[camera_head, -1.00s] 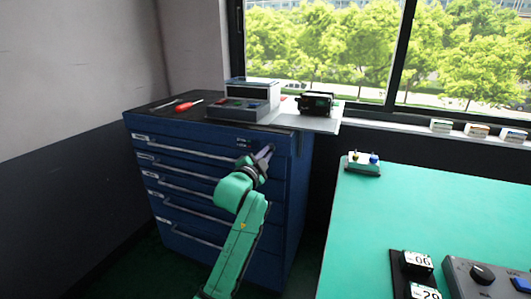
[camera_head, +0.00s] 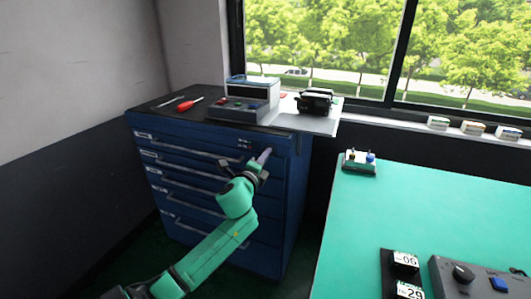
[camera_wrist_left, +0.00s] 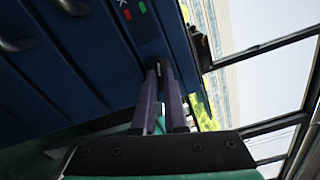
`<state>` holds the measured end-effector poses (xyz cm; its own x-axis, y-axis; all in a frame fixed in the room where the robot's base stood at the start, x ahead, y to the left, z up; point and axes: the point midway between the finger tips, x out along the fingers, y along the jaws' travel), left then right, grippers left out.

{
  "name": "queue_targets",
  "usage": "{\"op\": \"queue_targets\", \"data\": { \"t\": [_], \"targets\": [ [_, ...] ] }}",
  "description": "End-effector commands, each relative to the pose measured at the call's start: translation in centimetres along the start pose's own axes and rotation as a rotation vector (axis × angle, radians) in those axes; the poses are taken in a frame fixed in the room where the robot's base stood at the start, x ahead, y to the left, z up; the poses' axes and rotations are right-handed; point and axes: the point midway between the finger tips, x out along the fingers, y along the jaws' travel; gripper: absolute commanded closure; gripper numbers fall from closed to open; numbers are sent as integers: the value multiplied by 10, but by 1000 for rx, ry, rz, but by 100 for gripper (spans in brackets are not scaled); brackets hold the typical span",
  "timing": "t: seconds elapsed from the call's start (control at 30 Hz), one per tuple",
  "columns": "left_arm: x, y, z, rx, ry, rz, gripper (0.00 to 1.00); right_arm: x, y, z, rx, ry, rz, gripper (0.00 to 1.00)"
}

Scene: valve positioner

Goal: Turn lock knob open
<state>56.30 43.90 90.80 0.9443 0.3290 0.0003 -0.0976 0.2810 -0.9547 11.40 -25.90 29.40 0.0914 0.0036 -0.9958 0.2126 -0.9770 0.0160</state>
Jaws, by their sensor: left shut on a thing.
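The blue drawer cabinet (camera_head: 290,190) stands at the left, its front face toward me. My left gripper (camera_head: 265,154) is at the upper right of that front, with its fingers pointing at the panel beside the top drawer. In the left wrist view the two purple-grey fingers (camera_wrist_left: 160,68) come close together at their tips, shut on a small piece at the panel, which I take as the lock knob. The fingertips mostly hide the knob. A red mark (camera_wrist_left: 127,15) and a green mark (camera_wrist_left: 142,7) show on the blue panel near it. My right gripper is not in view.
On the cabinet top lie a red screwdriver (camera_head: 192,101), a grey instrument box (camera_head: 245,110) and a black device (camera_head: 315,101) on a pale plate. Windows are behind.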

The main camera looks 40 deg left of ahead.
Motion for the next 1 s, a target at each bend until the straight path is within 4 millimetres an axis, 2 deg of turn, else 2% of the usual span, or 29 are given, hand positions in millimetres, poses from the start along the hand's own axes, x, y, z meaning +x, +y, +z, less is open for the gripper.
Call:
{"op": "queue_targets", "data": {
  "t": [0.2, 0.5, 1.0],
  "targets": [
    [0, 0, 0, 197, 2, 4, 100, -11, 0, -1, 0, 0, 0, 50],
    [0, 1, 0, 399, 3, 3, 100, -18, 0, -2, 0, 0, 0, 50],
    [0, 2, -1, 501, 3, 3, 100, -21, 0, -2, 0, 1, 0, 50]
  ]
}}
